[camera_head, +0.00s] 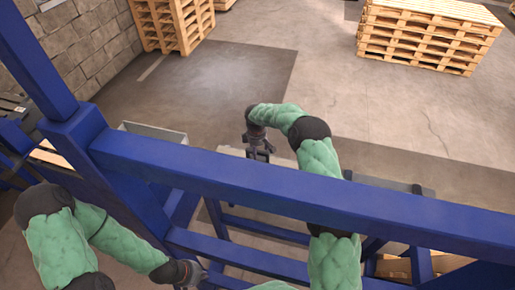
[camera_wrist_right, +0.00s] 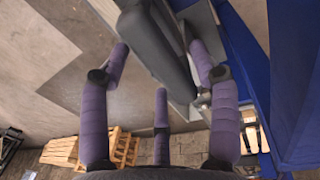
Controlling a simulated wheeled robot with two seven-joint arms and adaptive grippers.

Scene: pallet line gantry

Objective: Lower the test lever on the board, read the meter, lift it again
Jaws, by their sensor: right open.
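My right arm reaches over the blue beam in the head view, and its gripper (camera_head: 259,152) points down beyond the beam, above a light grey surface. The right wrist view shows its purple fingers (camera_wrist_right: 160,85) spread open. A dark grey bar-like part (camera_wrist_right: 158,48) lies ahead between the fingers; I cannot tell whether it is the test lever or whether a finger touches it. A light grey panel edge (camera_wrist_right: 200,30) shows beside it. My left gripper (camera_head: 190,274) is low at the left, near the lower blue rail, its jaws unclear. No meter face can be made out.
The blue gantry beam (camera_head: 270,185) crosses in front of me, with a blue post (camera_head: 38,62) at the left. A grey box-like part (camera_head: 155,132) stands behind the beam. Pallet stacks (camera_head: 430,35) (camera_head: 175,22) stand at the back. The concrete floor between is clear.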

